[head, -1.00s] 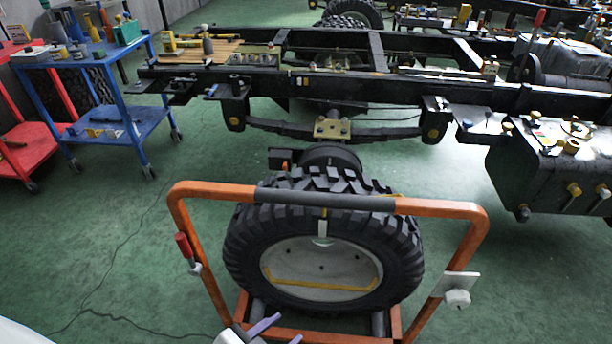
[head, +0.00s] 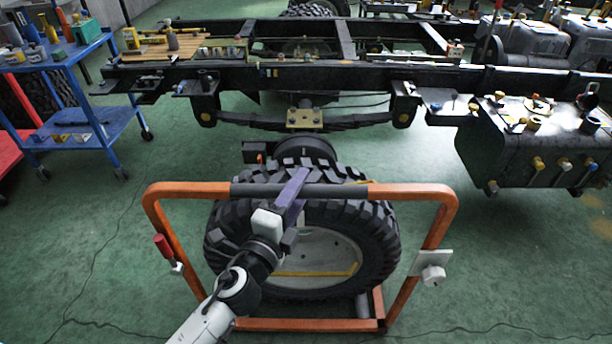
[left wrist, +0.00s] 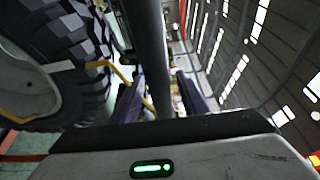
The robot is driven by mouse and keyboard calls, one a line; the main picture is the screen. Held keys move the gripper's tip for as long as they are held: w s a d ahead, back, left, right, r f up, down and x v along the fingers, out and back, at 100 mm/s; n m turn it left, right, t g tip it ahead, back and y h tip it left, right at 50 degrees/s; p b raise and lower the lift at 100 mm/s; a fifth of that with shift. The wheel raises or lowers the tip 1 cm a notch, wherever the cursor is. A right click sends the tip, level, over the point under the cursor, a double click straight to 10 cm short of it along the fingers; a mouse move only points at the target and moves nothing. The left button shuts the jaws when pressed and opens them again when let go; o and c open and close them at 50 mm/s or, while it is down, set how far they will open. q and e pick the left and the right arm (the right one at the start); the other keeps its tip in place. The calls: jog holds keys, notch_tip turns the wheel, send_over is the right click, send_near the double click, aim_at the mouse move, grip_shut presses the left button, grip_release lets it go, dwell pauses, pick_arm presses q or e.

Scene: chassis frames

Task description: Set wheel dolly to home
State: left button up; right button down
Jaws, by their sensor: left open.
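The wheel dolly is an orange tubular frame (head: 434,228) with a grey grip (head: 335,190) on its top bar. A large black tyre (head: 372,235) with a pale hub (head: 325,250) stands upright in it. My left gripper (head: 295,185) reaches up from below to the top bar, left of its middle, and covers part of the grip and tyre. In the left wrist view my left gripper (left wrist: 158,98) is open, with the dark grip bar (left wrist: 146,45) running between its two purple fingers. I cannot tell whether they touch it. My right gripper is not in view.
A truck chassis frame (head: 345,75) stands behind the dolly, with a hub and leaf spring facing the tyre. A blue tool cart (head: 100,125) stands at left, and a dark tank (head: 520,155) hangs at right.

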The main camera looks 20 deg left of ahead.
pick_arm(q)
jog(key=w, duration=0.3)
jog(key=shift+w+d, duration=0.2)
jog(key=shift+w, duration=0.15)
grip_shut()
